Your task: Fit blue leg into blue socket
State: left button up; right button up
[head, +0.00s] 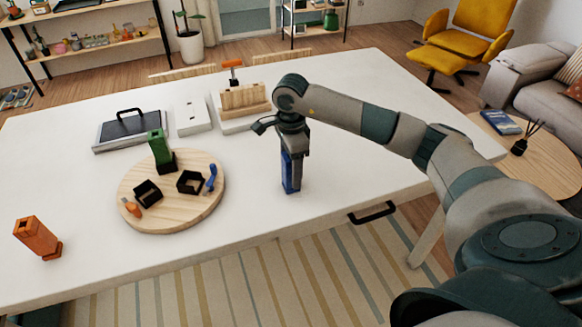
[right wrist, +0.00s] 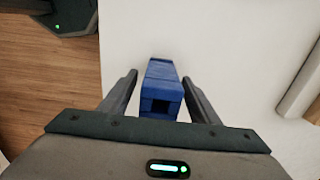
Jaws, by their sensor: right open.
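The blue leg (head: 291,174) stands upright on the white table, a square block with a dark opening in its top end. It also shows in the right wrist view (right wrist: 164,80) between the two fingers. My right gripper (right wrist: 160,77) is open around it, a finger on each side; in the head view the gripper (head: 291,150) comes down from above and partly hides the leg. A round wooden board (head: 172,226) lies left of it. On the board, a black open socket (head: 181,187) sits beside a small blue piece (head: 211,177). My left gripper is out of view.
The board also holds a green leg (head: 158,147) in a black socket and another open black socket (head: 147,194) by a small orange piece (head: 131,208). An orange leg (head: 36,236) stands at left. A dark tray, white box and wooden block occupy the back.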

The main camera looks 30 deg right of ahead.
jog(key=shift+f, duration=0.7)
jog(key=c, duration=1.3)
jog(key=shift+r, duration=0.1)
